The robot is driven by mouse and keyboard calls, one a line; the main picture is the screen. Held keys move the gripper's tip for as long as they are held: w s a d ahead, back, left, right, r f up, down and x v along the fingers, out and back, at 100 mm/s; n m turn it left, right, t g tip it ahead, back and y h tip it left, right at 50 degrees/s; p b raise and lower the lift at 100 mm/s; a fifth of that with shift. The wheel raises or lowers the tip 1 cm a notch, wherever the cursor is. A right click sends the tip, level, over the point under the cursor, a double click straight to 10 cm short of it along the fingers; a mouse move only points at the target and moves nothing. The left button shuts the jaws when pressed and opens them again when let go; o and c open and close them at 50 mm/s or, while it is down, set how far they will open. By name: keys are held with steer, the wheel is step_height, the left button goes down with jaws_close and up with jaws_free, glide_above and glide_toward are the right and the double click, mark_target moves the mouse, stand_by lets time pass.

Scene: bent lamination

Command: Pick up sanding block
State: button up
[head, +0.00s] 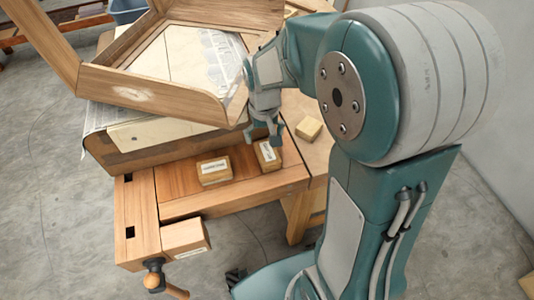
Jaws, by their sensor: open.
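Several small tan wooden blocks lie on the workbench in the head view, and I cannot tell from their labels which is the sanding block. One labelled block (267,157) lies just below my gripper (263,137). A second labelled block (214,171) lies to its left on the bench top. A third block (308,129) lies to the right on a lighter surface. My gripper points downward with its fingers apart and holds nothing that I can see. The gap between its fingertips and the block under it is hard to judge.
The wooden workbench (180,187) has a front vise with a round handle (152,281). A large bent wooden frame (150,95) sits on a thick wooden form behind the blocks, close to my gripper's left. The bench top around the left block is clear.

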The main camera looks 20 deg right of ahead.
mark_target(266, 148)
steer(key=shift+s+d+f, duration=0.1)
steer(key=shift+f, duration=1.35)
steer(key=shift+s+d+f, duration=0.1)
steer(key=shift+f, duration=1.3)
steer(key=c, duration=1.1)
steer(key=shift+r, duration=0.4)
steer(key=r, duration=0.3)
steer(key=shift+s+r, duration=0.1)
steer(key=shift+s, duration=0.15)
steer(key=s+r, duration=0.4)
steer(key=r, duration=0.1)
steer(key=shift+s+r, duration=0.3)
steer(key=shift+s, duration=0.05)
steer(key=s+r, duration=0.1)
steer(key=s, duration=0.2)
steer(key=s+r, duration=0.1)
steer(key=s, duration=0.2)
steer(key=s+r, duration=0.1)
steer(key=s, duration=0.2)
steer(key=shift+r, duration=0.25)
